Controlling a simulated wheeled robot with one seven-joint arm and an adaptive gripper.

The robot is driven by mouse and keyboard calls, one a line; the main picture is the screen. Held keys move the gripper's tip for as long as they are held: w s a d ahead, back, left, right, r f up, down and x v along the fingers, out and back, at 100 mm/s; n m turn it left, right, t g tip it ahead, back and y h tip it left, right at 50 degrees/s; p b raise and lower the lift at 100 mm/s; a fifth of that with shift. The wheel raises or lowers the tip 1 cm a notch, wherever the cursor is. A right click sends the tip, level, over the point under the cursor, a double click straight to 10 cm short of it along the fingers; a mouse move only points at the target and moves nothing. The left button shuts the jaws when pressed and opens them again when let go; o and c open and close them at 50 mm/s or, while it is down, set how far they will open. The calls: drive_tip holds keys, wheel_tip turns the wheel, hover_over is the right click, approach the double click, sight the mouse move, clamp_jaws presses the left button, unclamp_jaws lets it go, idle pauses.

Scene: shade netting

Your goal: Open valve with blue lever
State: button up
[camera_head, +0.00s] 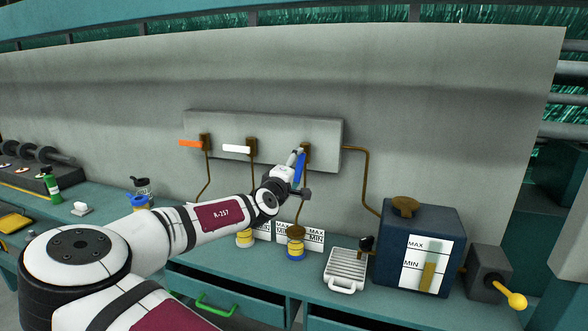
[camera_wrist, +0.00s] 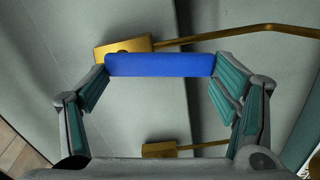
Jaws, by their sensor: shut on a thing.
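The blue lever (camera_head: 299,170) is on the rightmost of three valves on a grey wall panel. In the head view it points mostly downward, tilted slightly left, while the orange lever (camera_head: 191,143) and the white lever (camera_head: 236,149) lie horizontal to the left. My gripper (camera_head: 296,163) is at the blue lever and partly covers it. In the wrist view, the blue lever (camera_wrist: 160,65) spans between the two teal-padded fingers of my gripper (camera_wrist: 160,72), which touch its ends. The brass valve body (camera_wrist: 122,46) shows behind it.
A dark blue tank (camera_head: 390,250) with MAX and MIN marks stands on the teal bench at right, beside a grey box with a yellow-knobbed handle (camera_head: 516,300). Brown pipes (camera_head: 364,178) run down from the panel. Yellow-and-blue jars stand below the arm.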

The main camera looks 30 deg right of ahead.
idle(0.3)
drive_tip(key=o, duration=1.7)
drive_tip(key=v, duration=1.2)
